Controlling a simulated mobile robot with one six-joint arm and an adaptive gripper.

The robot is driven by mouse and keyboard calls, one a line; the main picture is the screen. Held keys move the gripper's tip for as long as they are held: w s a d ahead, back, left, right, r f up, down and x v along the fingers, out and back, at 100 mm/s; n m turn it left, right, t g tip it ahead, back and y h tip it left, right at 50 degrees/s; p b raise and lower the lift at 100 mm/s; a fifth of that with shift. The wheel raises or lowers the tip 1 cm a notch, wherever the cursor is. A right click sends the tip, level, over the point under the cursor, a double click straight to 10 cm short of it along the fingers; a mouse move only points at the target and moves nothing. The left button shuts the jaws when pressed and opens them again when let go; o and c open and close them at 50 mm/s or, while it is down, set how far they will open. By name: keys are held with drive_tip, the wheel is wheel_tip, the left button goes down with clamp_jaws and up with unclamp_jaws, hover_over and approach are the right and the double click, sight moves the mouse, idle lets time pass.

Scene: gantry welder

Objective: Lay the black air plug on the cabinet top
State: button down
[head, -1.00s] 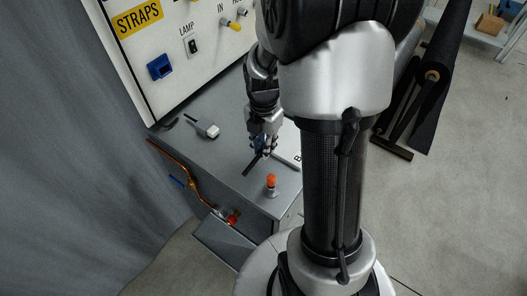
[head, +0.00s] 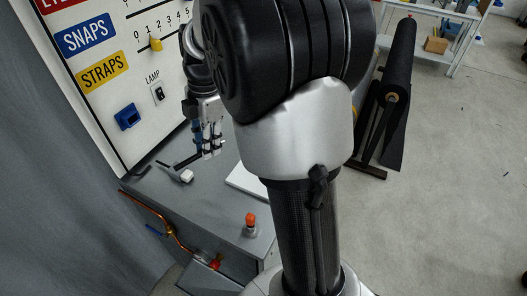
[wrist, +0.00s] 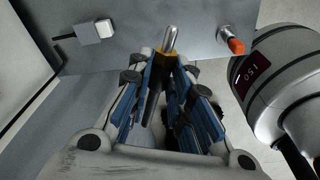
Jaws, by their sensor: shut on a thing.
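My gripper (wrist: 160,82) is shut on the black air plug (wrist: 156,108), which has a yellow collar and a silver tip pointing forward, away from the palm. In the head view, my gripper (head: 212,152) is over the grey cabinet top (head: 205,205), near the upright panel, and a dark bar, likely the plug, sticks out to its left. The plug appears to be above the surface; the exact gap is hard to tell. The cabinet top also fills the upper part of the wrist view (wrist: 150,20).
A small white block (head: 183,175) with a dark lead lies left of my gripper. An orange-topped fitting (head: 250,222) stands near the front edge. A white flat item (head: 246,183) lies to the right. The control panel (head: 120,75) rises behind. Cabinet top between block and fitting is clear.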

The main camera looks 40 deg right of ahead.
sight(218, 197)
wheel_tip(218, 197, down, 20)
drive_tip(key=b, duration=0.5)
drive_tip(key=shift+r, duration=0.1)
drive_tip(key=shift+f+b, duration=0.2)
drive_tip(key=shift+b, duration=0.15)
drive_tip(key=c, duration=1.9)
unclamp_jaws()
drive_tip(key=o, duration=0.4)
drive_tip(key=shift+o, duration=0.2)
